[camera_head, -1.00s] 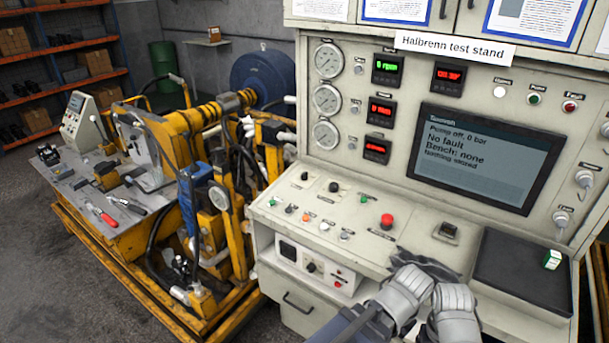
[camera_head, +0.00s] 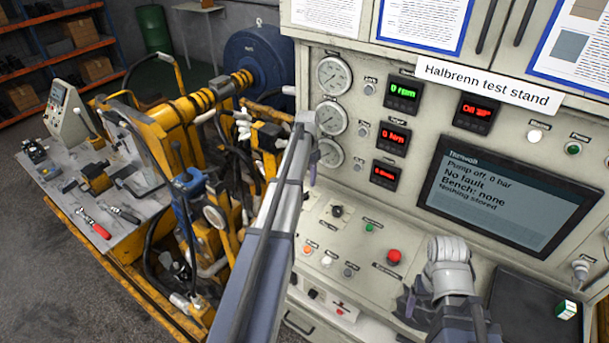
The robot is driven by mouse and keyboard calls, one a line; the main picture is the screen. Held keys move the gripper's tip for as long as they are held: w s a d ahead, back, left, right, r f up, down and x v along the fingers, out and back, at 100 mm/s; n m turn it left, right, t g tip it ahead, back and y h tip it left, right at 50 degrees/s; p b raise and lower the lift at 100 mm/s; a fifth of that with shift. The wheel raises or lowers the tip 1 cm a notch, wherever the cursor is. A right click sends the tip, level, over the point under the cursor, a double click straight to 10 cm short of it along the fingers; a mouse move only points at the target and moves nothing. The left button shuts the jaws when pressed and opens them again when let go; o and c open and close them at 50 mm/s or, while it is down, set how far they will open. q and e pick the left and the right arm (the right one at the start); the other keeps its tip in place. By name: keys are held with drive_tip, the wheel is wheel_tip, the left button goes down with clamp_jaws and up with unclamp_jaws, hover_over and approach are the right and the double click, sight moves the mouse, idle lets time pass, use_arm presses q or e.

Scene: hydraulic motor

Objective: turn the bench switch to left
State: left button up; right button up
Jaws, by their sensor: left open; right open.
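The sloped console desk carries a black knob (camera_head: 337,211), just right of my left arm. Its label is too small to read, so I cannot tell if it is the bench switch. Another black knob seen earlier is now hidden behind my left arm. The screen (camera_head: 505,195) reads "Bench: none", "No fault" and "Pump off, 0 bar". My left gripper (camera_head: 313,166) is raised in front of the lower gauges, above the knob, open and mostly hidden by its own arm. My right gripper (camera_head: 411,303) is open and low over the desk, right of the red button.
A red mushroom button (camera_head: 394,257) and a green button (camera_head: 369,227) stand up from the desk. A black pad (camera_head: 535,300) with a small green-white box (camera_head: 566,310) lies at the right. The yellow machine (camera_head: 185,125) stands left of the console.

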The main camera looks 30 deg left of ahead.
sight(305, 193)
use_arm(q)
drive_tip(key=shift+w+a+r, duration=0.1)
drive_tip(key=shift+w+a, duration=0.15)
drive_tip(key=shift+a, duration=0.35)
drive_tip(key=shift+d+f+b, duration=0.1)
drive_tip(key=shift+f+b, duration=0.3)
drive_tip(key=shift+b, duration=0.05)
wheel_tip(305, 193, down, 7)
drive_tip(key=b, duration=0.7)
drive_tip(key=shift+c, duration=0.2)
clamp_jaws()
